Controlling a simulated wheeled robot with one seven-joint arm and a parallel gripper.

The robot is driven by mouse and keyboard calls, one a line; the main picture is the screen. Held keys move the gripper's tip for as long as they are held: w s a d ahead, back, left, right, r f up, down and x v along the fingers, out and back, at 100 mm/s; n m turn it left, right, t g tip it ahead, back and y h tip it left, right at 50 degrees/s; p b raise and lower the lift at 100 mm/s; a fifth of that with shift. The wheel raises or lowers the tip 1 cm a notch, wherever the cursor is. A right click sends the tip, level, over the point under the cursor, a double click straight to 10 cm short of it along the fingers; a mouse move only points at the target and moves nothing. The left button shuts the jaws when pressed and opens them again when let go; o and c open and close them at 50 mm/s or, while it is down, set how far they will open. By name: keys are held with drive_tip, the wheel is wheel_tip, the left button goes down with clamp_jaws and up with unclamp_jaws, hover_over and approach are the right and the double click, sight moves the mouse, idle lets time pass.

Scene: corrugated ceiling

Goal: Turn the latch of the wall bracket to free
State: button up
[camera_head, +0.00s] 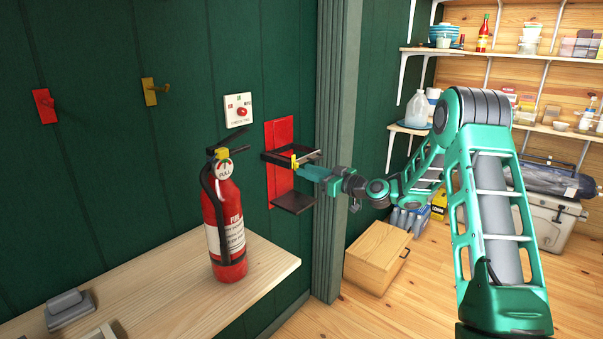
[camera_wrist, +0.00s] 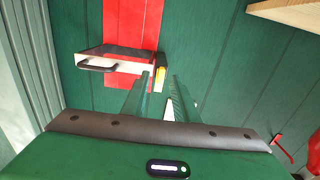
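The wall bracket is a red plate (camera_head: 279,135) on the green wall, with a black band (camera_head: 275,157) and a small black shelf (camera_head: 293,202) below it. A yellow latch (camera_head: 294,161) sits at the front of the band. My gripper (camera_head: 303,168) reaches it from the right. In the wrist view the latch (camera_wrist: 160,76) shows between the tips of my two green fingers (camera_wrist: 160,82), which stand apart with a gap between them. Whether a finger touches the latch is not clear. The red plate (camera_wrist: 130,22) and the band (camera_wrist: 110,52) lie just beyond.
A red fire extinguisher (camera_head: 226,225) stands on the wooden bench (camera_head: 160,285), left of the bracket. A white switch panel (camera_head: 238,110) and red and yellow hooks (camera_head: 44,105) are on the wall. A wooden box (camera_head: 377,256) stands on the floor, right of the door post (camera_head: 335,150).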

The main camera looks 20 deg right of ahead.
drive_tip(key=v, duration=0.7)
drive_tip(key=shift+d+f, duration=0.1)
drive_tip(key=shift+d, duration=0.05)
drive_tip(key=s+d+f+m+g+h, duration=0.1)
drive_tip(key=s+d+m+g+h, duration=0.2)
drive_tip(key=s, duration=1.4)
drive_tip(key=s+d+f+m+g+h, duration=0.1)
drive_tip(key=s+d+m+g+h, duration=0.2)
drive_tip(key=s, duration=1.5)
drive_tip(key=s+d+f+m+g+h, duration=0.2)
drive_tip(key=s+d+m+g+h, duration=0.2)
drive_tip(key=s, duration=1.4)
drive_tip(key=m+g, duration=0.3)
drive_tip(key=g, duration=0.1)
drive_tip(key=shift+s+m+g, duration=0.25)
drive_tip(key=shift+m+g, duration=0.15)
